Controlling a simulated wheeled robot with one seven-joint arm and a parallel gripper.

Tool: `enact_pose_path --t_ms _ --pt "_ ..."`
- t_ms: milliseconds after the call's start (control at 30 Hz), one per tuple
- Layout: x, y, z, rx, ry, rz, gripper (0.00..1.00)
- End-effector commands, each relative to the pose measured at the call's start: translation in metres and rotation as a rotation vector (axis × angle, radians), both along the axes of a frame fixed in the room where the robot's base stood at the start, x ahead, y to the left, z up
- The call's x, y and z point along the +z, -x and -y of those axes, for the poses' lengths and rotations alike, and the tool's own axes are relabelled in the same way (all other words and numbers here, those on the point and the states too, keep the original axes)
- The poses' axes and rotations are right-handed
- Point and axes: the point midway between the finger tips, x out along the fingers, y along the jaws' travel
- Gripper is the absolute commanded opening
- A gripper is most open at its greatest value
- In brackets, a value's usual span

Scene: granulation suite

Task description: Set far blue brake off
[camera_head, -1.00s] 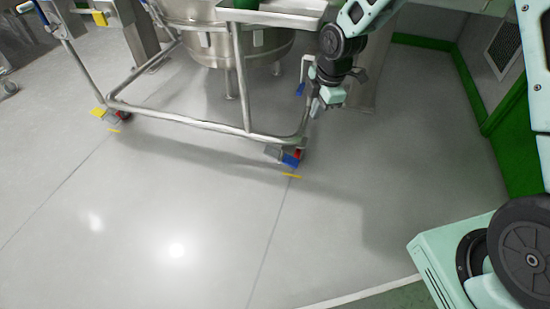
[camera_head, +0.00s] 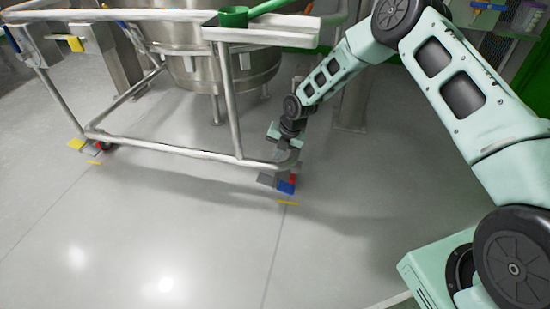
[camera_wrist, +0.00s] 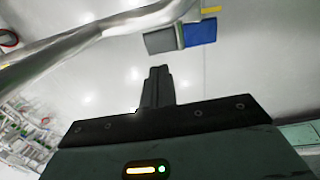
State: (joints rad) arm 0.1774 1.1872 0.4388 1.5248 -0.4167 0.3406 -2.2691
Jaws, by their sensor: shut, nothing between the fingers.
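A blue brake pedal (camera_head: 287,187) sits beside a grey pedal (camera_head: 266,180) and a red part at the low right corner of the tubular steel frame (camera_head: 190,152). It is the one blue pedal I see clearly. In the wrist view the blue pedal (camera_wrist: 200,32) and grey pedal (camera_wrist: 160,40) lie beyond my fingertips, apart from them. My gripper (camera_head: 284,147) is low by the frame's right corner, just above and behind the pedals in the head view. Its fingers (camera_wrist: 157,75) are together and empty.
A yellow pedal (camera_head: 76,144) is at the frame's left corner. Short yellow marks (camera_head: 288,203) lie on the floor. The floor in front is clear.

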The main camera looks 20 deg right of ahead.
Motion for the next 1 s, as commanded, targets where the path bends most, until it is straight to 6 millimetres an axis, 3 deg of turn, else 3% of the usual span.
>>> enact_pose_path --t_ms 33,200,500,700,1000 --pt "-0.017 -0.001 -0.003 0.002 0.000 -0.002 0.00" --pt "-0.052 -0.006 -0.012 0.000 0.001 -0.002 0.00" --pt "-0.100 -0.014 -0.026 0.000 0.001 0.000 0.00" --pt "-0.111 -0.017 -0.029 -0.002 0.001 -0.001 0.00" --pt "-0.111 -0.017 -0.030 -0.002 0.001 -0.001 0.00"
